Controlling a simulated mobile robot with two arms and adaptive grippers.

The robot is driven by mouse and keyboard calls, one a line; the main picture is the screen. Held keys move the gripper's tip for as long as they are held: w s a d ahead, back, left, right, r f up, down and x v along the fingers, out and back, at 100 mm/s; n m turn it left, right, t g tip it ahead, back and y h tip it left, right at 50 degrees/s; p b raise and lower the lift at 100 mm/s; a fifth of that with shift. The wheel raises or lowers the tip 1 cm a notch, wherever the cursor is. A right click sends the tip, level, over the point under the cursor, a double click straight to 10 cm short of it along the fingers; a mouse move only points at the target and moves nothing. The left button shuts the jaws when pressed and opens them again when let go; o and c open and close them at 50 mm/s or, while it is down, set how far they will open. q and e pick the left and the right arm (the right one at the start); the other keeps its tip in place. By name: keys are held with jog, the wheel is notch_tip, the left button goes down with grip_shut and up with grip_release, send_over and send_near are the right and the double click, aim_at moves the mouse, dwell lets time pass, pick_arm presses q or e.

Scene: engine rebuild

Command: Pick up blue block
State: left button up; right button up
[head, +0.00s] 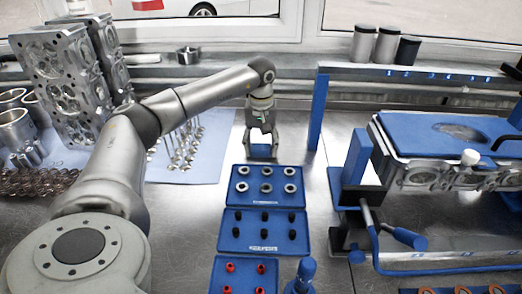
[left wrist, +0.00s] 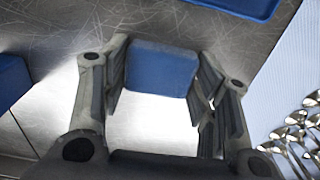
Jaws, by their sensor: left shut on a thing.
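The blue block (left wrist: 161,69) shows in the left wrist view between the two fingers, with the finger pads against its sides. My left gripper (head: 261,155) is shut on it, pointing down at the steel bench just behind the blue trays in the head view. My right gripper is not in view.
Blue trays with rings (head: 266,171), black parts (head: 227,243) and red parts (head: 216,285) lie in front of the gripper. A blue upright post (head: 318,115) stands to its right. Valves (head: 183,150) lie on a pale mat at left. An engine head (head: 425,178) stands in a fixture at right.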

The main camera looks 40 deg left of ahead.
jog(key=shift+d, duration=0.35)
pick_arm(q)
jog(key=shift+r, duration=0.6)
jog(key=s+a+r, duration=0.1)
jog(key=s+r, duration=0.3)
jog(key=s+a+r+b, duration=0.1)
jog(key=s+r, duration=0.3)
jog(key=s, duration=0.1)
jog(key=s+a+r+b, duration=0.1)
jog(key=s+r, duration=0.2)
jog(key=s, duration=0.1)
jog(key=shift+s+r, duration=0.35)
jog(key=shift+r, duration=0.05)
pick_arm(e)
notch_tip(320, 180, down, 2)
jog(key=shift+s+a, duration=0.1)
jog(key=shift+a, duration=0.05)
pick_arm(q)
jog(key=shift+o, duration=1.3)
jog(key=c, duration=0.3)
jog(key=shift+c, duration=0.2)
